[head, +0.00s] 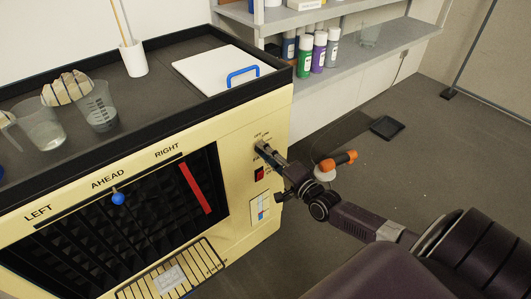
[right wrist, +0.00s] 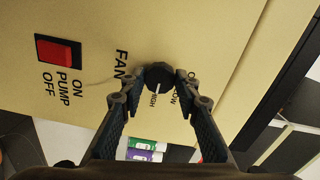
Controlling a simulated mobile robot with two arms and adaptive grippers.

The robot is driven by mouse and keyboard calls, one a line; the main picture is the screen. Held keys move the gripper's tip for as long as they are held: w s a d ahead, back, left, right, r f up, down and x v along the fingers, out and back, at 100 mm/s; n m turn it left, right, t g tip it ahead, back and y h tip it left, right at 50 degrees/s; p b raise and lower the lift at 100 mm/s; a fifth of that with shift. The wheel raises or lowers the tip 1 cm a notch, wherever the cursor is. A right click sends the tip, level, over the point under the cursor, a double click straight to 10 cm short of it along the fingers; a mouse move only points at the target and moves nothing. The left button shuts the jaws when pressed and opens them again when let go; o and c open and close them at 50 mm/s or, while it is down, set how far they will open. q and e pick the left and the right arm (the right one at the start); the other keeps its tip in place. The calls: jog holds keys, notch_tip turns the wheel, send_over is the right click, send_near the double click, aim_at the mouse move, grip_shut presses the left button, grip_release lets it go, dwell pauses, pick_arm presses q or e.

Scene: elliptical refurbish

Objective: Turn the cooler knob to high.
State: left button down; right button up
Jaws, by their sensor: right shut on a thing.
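The cooler (head: 238,140) is a cream box with a black top rim, standing at the left of the head view. Its round black fan knob (right wrist: 158,75) is on the front panel, beside the printed FAN label. A pale mark on the knob points towards the HIGH print in the right wrist view. My right gripper (right wrist: 160,82) is shut on the knob, one finger on each side. In the head view the gripper (head: 263,148) reaches the panel's upper right and hides most of the knob. My left gripper is not in view.
A red pump switch (right wrist: 59,51) is close beside the knob. The cooler top holds beakers (head: 98,106), a white cup (head: 133,59) and a white board (head: 207,68) with a blue handle. Shelves with bottles (head: 319,52) stand behind. The floor at right is mostly open.

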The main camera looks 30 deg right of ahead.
jog(key=o, duration=1.2)
jog(key=shift+c, duration=0.2)
jog(key=s+d, duration=0.1)
jog(key=s, duration=1.1)
jog(key=s+f+n+g+h, duration=0.1)
jog(key=s+f+n+g, duration=0.4)
jog(key=f, duration=1)
jog(key=s+f+n+g+h, duration=0.15)
jog(key=s+f, duration=0.55)
jog(key=f, duration=0.8)
jog(key=s+a+f+n+g, duration=0.3)
jog(key=s+a+f, duration=0.2)
jog(key=s, duration=0.4)
jog(key=s+a+f+n+g+y, duration=0.1)
jog(key=s+a+f+n+g, duration=0.3)
jog(key=s+f, duration=0.4)
jog(key=s+a+f+n+g, duration=0.3)
jog(key=s+a+f, duration=0.3)
jog(key=s, duration=0.4)
jog(key=shift+s+f+n, duration=0.3)
jog(key=shift+f+n, duration=0.15)
jog(key=shift+f, duration=0.1)
